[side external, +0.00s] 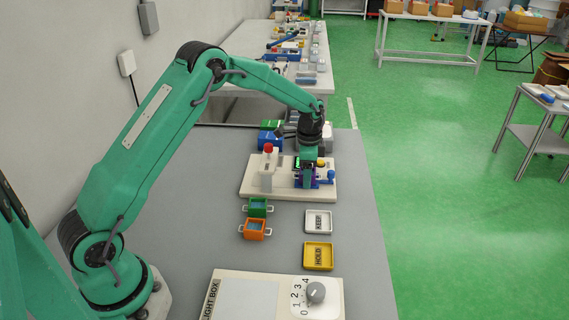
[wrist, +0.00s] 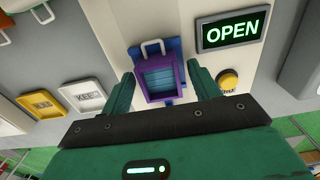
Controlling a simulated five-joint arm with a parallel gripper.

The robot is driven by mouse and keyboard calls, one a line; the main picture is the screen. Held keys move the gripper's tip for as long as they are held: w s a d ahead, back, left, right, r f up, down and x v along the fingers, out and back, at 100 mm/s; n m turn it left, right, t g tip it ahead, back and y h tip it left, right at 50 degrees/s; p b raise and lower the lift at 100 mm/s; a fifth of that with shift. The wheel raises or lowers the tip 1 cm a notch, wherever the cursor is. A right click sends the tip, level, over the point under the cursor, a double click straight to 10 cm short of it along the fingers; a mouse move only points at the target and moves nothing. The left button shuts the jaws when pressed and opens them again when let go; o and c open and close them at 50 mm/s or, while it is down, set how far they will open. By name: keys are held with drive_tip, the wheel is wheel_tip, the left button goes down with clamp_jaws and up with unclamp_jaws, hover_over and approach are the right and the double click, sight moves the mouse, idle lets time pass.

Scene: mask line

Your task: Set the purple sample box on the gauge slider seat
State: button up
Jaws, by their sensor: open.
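The purple sample box (wrist: 161,77), open-topped with ribbed blue contents and a pale wire handle, sits upright on the blue gauge slider seat (wrist: 174,47). In the side view the purple box (side external: 298,180) is partly hidden by my gripper on the cream gauge base (side external: 258,190). The blue slider knob (side external: 331,175) shows to its right. My gripper (wrist: 161,72) is open, with one finger on each side of the box and a visible gap at both sides. In the side view my gripper (side external: 308,172) is low over the seat.
A green display (wrist: 232,30) reads OPEN, beside a yellow button (wrist: 228,79). A red-topped post (side external: 267,167) stands left of the seat. Green (side external: 258,207) and orange (side external: 254,229) boxes, a white KEEP tray (side external: 318,221), a yellow HOLD tray (side external: 318,256) and a light box (side external: 245,293) are nearer.

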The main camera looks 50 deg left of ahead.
drive_tip(key=shift+r, duration=0.1)
wheel_tip(320, 180, up, 12)
idle(0.8)
drive_tip(key=shift+r, duration=0.15)
idle(0.3)
drive_tip(key=s+d+r+n+t, duration=0.1)
drive_tip(key=s+d+r+n, duration=0.1)
drive_tip(key=s+r, duration=0.5)
drive_tip(key=s+d+r+n+t, duration=0.25)
drive_tip(key=s+r, duration=0.25)
drive_tip(key=s, duration=0.4)
drive_tip(key=s+f+n+t, duration=0.1)
drive_tip(key=s+n, duration=0.1)
drive_tip(key=s, duration=0.6)
drive_tip(key=s+d+f+n+t, duration=0.1)
drive_tip(key=s+n, duration=0.1)
drive_tip(key=s, duration=0.6)
drive_tip(key=shift+s+f, duration=0.35)
